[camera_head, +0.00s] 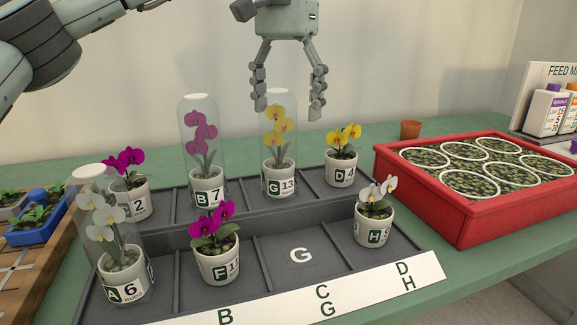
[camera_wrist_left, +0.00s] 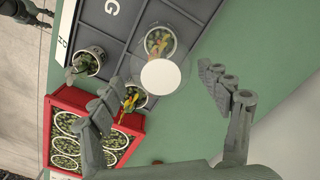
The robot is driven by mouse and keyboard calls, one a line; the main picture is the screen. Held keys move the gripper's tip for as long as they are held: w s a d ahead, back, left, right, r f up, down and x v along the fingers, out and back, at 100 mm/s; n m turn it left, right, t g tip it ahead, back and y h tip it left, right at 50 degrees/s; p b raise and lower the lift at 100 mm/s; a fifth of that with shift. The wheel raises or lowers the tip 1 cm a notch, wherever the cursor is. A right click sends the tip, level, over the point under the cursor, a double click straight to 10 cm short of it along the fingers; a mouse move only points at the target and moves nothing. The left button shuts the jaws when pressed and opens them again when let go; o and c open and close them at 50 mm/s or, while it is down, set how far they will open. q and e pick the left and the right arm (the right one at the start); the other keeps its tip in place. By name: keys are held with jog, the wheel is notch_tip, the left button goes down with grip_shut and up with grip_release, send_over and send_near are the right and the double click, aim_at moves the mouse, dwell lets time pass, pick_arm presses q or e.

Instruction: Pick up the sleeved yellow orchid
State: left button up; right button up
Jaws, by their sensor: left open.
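The sleeved yellow orchid (camera_head: 281,125) stands upright in a white pot marked G 13 (camera_head: 280,186), in the back row of the dark grey tray (camera_head: 325,256). A clear tall sleeve surrounds its blooms. In the left wrist view, the sleeve's pale round top (camera_wrist_left: 160,76) lies between my fingers, with the yellow orchid (camera_wrist_left: 158,42) seen beside it. My left gripper (camera_head: 289,110) is open and empty, pointing down, its fingers at the height of the sleeve's upper part in the head view. Whether they touch the sleeve I cannot tell.
A sleeved magenta orchid (camera_head: 202,130) stands left of it, and an unsleeved yellow orchid, D 4 (camera_head: 342,155), close on the right. White orchid H (camera_head: 375,218) and magenta orchid F (camera_head: 214,250) stand in front; slot G (camera_head: 302,255) is empty. A red crate (camera_head: 470,215) stands right.

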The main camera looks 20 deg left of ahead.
aim_at(278, 139)
pick_arm(q)
jog(key=shift+s+a+f, duration=0.3)
jog(key=shift+s+f, duration=0.4)
jog(key=f, duration=0.3)
jog(key=shift+a+f+b, duration=0.3)
jog(key=shift+f, duration=0.55)
pick_arm(e)
jog(key=shift+s+a+r, duration=0.1)
jog(key=shift+s+r, duration=0.25)
jog(key=shift+r, duration=0.2)
jog(key=shift+s+r, duration=0.3)
jog(key=shift+r, duration=0.2)
pick_arm(q)
jog(key=c, duration=1.8)
jog(key=shift+o, duration=0.2)
jog(key=shift+r, duration=0.1)
